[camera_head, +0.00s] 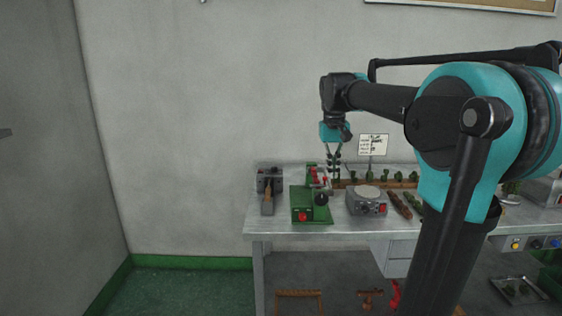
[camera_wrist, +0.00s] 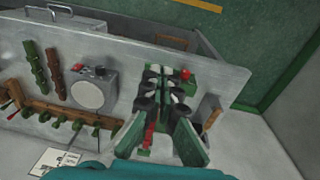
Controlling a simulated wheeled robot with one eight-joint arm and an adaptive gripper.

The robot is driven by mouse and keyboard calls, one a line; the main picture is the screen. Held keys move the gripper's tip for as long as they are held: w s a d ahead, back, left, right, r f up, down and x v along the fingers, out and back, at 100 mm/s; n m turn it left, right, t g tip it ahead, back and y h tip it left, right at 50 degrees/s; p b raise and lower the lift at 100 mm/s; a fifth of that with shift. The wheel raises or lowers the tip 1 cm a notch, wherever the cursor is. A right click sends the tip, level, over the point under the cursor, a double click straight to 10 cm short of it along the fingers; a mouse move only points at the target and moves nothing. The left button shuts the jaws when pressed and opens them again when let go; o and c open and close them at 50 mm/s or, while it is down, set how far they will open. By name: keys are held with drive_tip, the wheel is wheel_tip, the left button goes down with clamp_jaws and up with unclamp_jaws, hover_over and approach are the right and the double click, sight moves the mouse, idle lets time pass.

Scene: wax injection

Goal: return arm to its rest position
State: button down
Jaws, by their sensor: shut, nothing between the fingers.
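My arm reaches up from the lower right of the head view and bends over to the left. My gripper (camera_head: 334,178) hangs pointing down above the back of the workbench (camera_head: 285,226), beside the green machine (camera_head: 310,207). In the wrist view my gripper (camera_wrist: 166,76) is seen from above, with its dark fingers in front of the green machine and hiding part of it. It is shut and holds nothing. I cannot tell its exact height above the machine.
A grey clamp-like device (camera_head: 268,183) stands at the bench's left end. A grey box with a round plate (camera_head: 367,201) stands right of the green machine. A wooden rack (camera_head: 402,184) lies at the back. Open floor (camera_head: 190,287) is left of the bench.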

drive_tip(key=s+d+f+t, duration=0.1)
drive_tip(key=s+f, duration=0.9)
drive_tip(key=f, duration=0.5)
drive_tip(key=s+d+f+t, duration=0.2)
drive_tip(key=s+f, duration=0.9)
drive_tip(key=f, duration=0.4)
drive_tip(key=shift+s+y, duration=0.3)
drive_tip(key=c, duration=2.3)
unclamp_jaws()
drive_tip(key=shift+r, duration=0.1)
